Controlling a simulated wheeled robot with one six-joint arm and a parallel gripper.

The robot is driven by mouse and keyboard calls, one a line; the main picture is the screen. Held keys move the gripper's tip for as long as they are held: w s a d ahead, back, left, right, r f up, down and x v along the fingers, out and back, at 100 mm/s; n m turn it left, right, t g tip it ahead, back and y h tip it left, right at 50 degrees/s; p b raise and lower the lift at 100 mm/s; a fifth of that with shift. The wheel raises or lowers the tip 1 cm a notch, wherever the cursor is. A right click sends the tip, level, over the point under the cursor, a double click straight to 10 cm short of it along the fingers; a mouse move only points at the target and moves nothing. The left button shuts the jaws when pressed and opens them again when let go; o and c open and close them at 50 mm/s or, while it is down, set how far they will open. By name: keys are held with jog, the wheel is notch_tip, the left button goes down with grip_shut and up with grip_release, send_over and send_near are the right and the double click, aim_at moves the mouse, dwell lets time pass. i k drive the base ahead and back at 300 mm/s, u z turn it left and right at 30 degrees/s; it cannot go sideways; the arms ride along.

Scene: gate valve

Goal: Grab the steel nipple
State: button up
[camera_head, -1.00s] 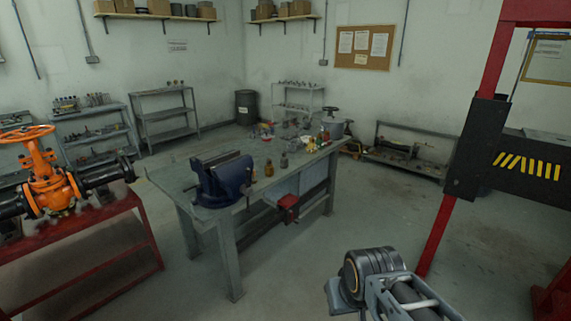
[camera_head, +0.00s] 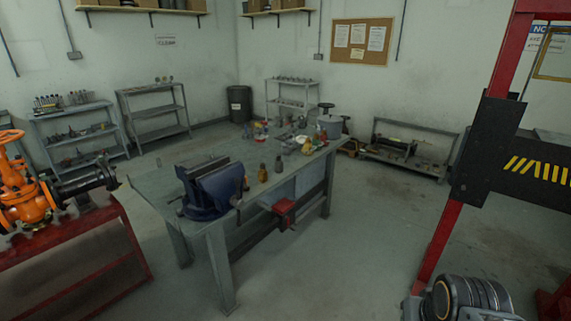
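I cannot make out the steel nipple for certain. Several small items stand on the far half of the grey workbench (camera_head: 160,193), too small to tell apart. A blue bench vise (camera_head: 212,190) is fixed at the bench's near left end. Two small bottles, one brown (camera_head: 262,173) and one dark (camera_head: 278,164), stand right of the vise. A part of my own arm shows at the bottom right edge. My gripper's fingers are not in view.
An orange gate valve (camera_head: 25,197) sits on a red stand (camera_head: 75,255) at left. A red press frame (camera_head: 440,240) rises at right. Shelves (camera_head: 155,113) line the back wall, with a dark bin (camera_head: 239,104) beside them. The floor between bench and press is clear.

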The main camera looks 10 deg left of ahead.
aim_at(278, 164)
jog(key=i, duration=3.85)
jog(key=u, duration=4.1)
